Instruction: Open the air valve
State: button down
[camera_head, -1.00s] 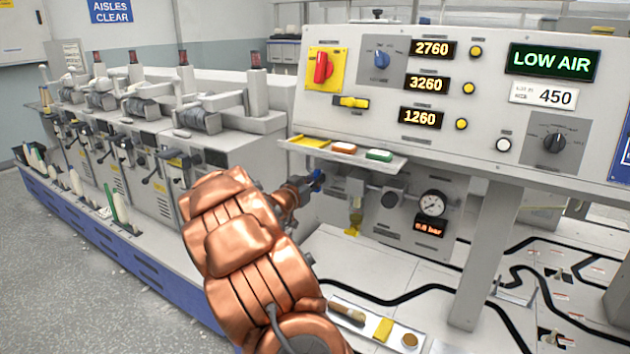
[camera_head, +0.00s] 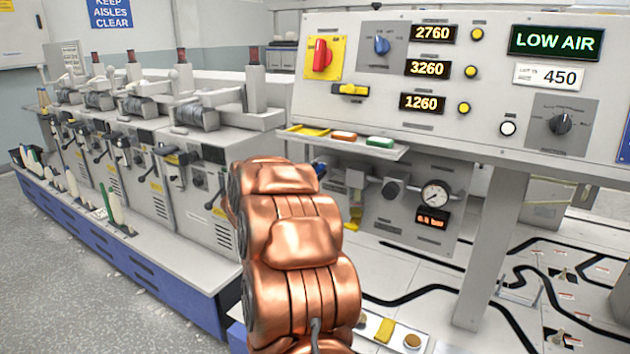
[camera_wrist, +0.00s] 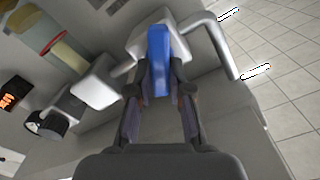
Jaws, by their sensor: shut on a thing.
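The blue valve handle (camera_wrist: 158,62) sits between the two fingers of my gripper (camera_wrist: 160,92) in the wrist view. The fingers are shut on it. The handle lies lengthwise in the picture, in front of a pale valve body on the air pipe. In the head view only a small blue bit of the handle (camera_head: 320,169) shows past my copper arm, which hides the gripper. The pressure gauge (camera_head: 435,194) is to the right, above a small red-lit bar display (camera_head: 432,219). A sign on the panel reads LOW AIR (camera_head: 556,41).
A shelf (camera_head: 325,139) with coloured blocks juts out above the valve. Beside the valve are a regulator knob (camera_head: 391,189) and a yellow-bottomed bowl (camera_head: 355,212). A bent pipe (camera_wrist: 215,35) is near the fingers. A row of winding machines stands to the left.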

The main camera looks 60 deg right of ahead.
jog(key=shift+s+f+m+b, duration=0.1)
jog(key=shift+f+m+b, duration=0.1)
jog(key=shift+m+b, duration=1.6)
jog(key=shift+s+f+m+b, duration=0.1)
jog(key=shift+f+m+b, duration=0.1)
jog(key=shift+m+b, duration=1.65)
jog(key=shift+s+f+m+b, duration=0.1)
jog(key=shift+f+m+b, duration=0.1)
jog(key=shift+m+b, duration=1.6)
jog(key=shift+m, duration=0.35)
jog(key=c, duration=1.1)
grip_release()
jog(key=shift+r, duration=0.1)
jog(key=a, duration=1.2)
jog(key=shift+s, duration=0.2)
